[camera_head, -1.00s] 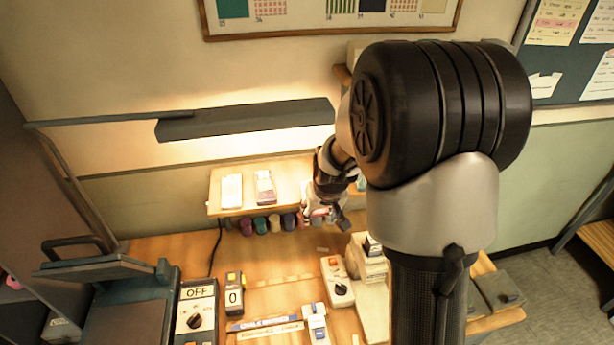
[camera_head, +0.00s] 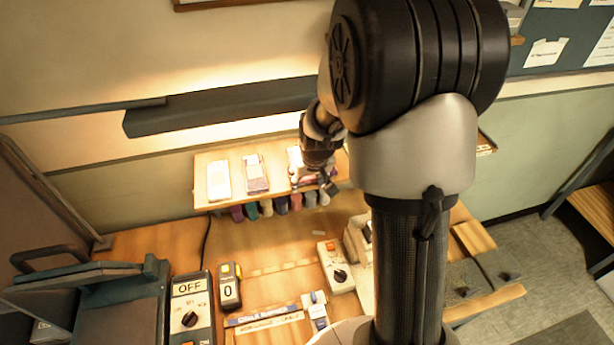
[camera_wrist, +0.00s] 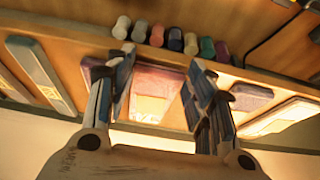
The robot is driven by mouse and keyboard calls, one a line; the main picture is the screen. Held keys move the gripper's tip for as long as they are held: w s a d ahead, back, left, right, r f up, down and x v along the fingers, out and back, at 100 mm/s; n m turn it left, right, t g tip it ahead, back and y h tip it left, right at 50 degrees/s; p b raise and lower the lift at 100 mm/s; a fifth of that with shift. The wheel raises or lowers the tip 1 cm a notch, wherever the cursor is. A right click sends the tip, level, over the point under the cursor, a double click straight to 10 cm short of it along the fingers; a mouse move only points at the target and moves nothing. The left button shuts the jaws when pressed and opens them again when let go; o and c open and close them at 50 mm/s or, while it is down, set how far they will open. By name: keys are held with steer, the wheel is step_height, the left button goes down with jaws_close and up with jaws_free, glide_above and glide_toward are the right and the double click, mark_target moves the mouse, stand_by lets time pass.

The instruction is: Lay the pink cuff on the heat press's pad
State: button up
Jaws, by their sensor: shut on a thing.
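My gripper (camera_head: 322,178) is at the right part of the wooden shelf, under the lamp. In the wrist view my gripper (camera_wrist: 158,82) is shut on the pink cuff (camera_wrist: 157,83), a flat pink piece with a pale, bright middle between the two fingers. In the head view only a little of the cuff shows beside the fingers. The heat press (camera_head: 120,308) stands at the bench's left front, dark teal, with a handled upper plate (camera_head: 85,273). How much of its pad shows, I cannot tell.
The shelf (camera_head: 235,198) holds a white flat piece (camera_head: 218,181) and a purple-pink one (camera_head: 255,173); several coloured spools (camera_head: 266,207) sit below its edge. An OFF switch box (camera_head: 190,310), a 0 counter (camera_head: 229,287) and a knob box (camera_head: 338,272) stand on the bench.

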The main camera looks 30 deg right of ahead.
steer(key=shift+w+f, duration=0.15)
steer(key=shift+f, duration=0.15)
steer(key=o, duration=1.1)
steer(key=shift+r, duration=0.1)
steer(key=shift+c, duration=0.2)
